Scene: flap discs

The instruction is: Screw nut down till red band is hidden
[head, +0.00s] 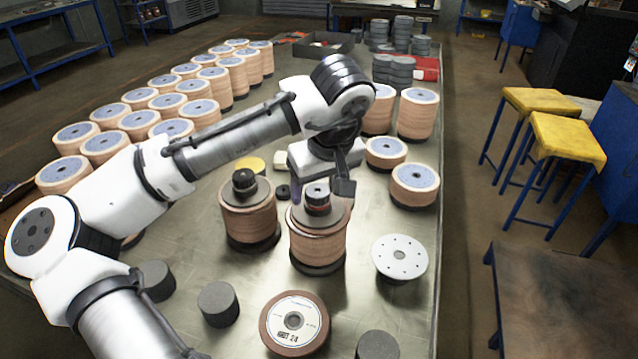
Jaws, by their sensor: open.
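A stack of tan flap discs (318,244) stands on a dark base near the middle of the table. A black nut (317,191) sits on top of it at the center. A red band (318,209) shows just below the nut. My gripper (322,186) is over this stack with its fingers pointing down, open and around or just beside the nut. The near finger shows at the nut's right; the other is mostly hidden. I cannot tell whether either finger touches the nut.
A second stack (248,215) with a black nut (244,182) stands close at left, no red visible. A white perforated disc (399,257) is at right. A labelled disc (295,322) and grey cylinders (218,303) lie in front. Many disc stacks (172,104) fill the back left.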

